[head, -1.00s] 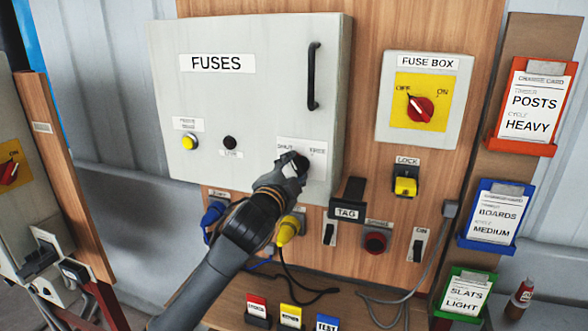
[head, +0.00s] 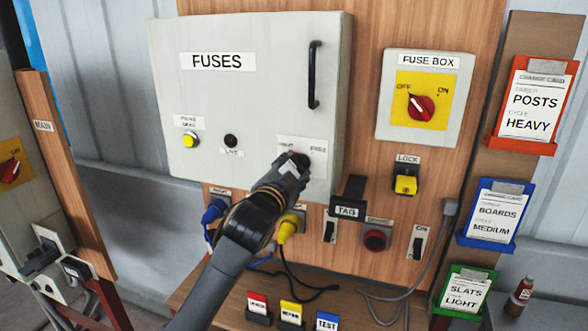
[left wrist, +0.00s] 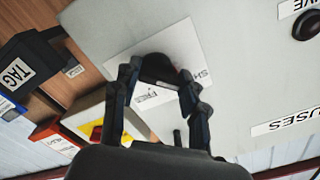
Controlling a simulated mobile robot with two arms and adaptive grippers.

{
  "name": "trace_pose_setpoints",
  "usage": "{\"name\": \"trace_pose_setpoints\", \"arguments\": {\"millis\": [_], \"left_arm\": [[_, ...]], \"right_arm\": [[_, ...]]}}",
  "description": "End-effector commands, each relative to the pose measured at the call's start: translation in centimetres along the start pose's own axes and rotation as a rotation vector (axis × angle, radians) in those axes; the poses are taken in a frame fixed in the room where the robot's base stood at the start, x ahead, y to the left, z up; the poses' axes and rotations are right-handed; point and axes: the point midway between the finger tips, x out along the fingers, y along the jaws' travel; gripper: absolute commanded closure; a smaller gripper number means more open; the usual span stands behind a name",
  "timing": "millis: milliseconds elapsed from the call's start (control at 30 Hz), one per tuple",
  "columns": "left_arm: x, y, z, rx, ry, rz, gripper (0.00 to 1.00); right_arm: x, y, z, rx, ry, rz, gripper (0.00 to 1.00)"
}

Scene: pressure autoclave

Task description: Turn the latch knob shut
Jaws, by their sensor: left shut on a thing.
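The latch knob (head: 302,157) is a dark round knob on a white plate at the lower right of the grey FUSES door (head: 250,100). The door looks closed. My left gripper (head: 296,165) comes up from below and is shut on the knob, covering most of it. The left wrist view shows the dark knob (left wrist: 158,70) between the two fingers (left wrist: 160,92). The plate's SHUT and FREE lettering is partly hidden, and I cannot tell which way the knob points. My right gripper is not in view.
A black door handle (head: 314,75) is above the knob. The FUSE BOX switch (head: 421,108), yellow lock (head: 405,185) and TAG holder (head: 347,205) are to the right. A yellow plug (head: 287,230) and a blue plug (head: 213,211) sit close to my left arm.

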Motion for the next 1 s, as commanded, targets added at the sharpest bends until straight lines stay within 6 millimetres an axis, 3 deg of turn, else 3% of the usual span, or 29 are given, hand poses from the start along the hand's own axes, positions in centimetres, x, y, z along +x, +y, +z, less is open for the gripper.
{"name": "trace_pose_setpoints", "arguments": {"millis": [67, 100, 200, 667, 1000], "left_arm": [[0.0, 0.1, 0.1, -0.005, -0.001, 0.002, 0.88], [0.0, 0.1, 0.0, -0.005, -0.001, 0.002, 0.55], [0.0, 0.1, 0.0, -0.004, -0.001, 0.002, 0.34], [-0.8, 0.1, 0.0, -0.001, 0.0, 0.001, 0.34], [-6.8, 0.1, 0.1, -0.002, 0.001, 0.002, 0.34]], "right_arm": [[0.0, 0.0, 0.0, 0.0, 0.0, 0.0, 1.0], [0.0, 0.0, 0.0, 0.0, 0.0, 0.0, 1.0], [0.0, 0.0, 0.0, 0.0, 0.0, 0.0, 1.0], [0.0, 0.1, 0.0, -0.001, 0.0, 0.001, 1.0], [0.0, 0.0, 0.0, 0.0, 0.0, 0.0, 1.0]]}}
